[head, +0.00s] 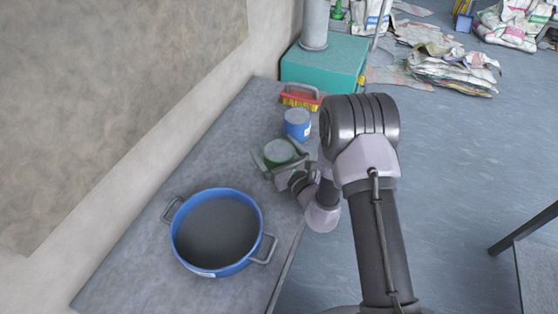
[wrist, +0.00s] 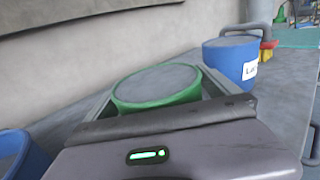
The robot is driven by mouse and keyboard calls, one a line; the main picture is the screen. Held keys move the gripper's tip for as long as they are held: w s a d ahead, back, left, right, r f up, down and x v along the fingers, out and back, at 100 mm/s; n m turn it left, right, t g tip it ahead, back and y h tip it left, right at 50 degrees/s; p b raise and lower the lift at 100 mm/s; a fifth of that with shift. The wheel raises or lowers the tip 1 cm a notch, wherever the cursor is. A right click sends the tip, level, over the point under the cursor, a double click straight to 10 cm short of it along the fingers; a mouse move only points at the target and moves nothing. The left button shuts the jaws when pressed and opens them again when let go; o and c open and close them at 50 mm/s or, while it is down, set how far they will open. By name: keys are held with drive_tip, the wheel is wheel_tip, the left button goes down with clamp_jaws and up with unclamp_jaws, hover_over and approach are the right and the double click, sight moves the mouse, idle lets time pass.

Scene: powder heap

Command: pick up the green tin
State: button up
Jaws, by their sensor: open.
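The green tin (head: 278,152) stands upright on the grey bench between a blue pot and a blue tin. In the wrist view the green tin (wrist: 158,86) shows its grey lid and green rim, and its lower part is hidden by my gripper's body. My gripper (head: 271,159) is open, with its fingers on either side of the green tin. I cannot tell whether the fingers touch it.
A large blue pot (head: 181,245) with grey powder stands nearer on the bench (head: 150,262). A wall (head: 150,165) runs along the left.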

drive_tip(key=c, duration=1.8)
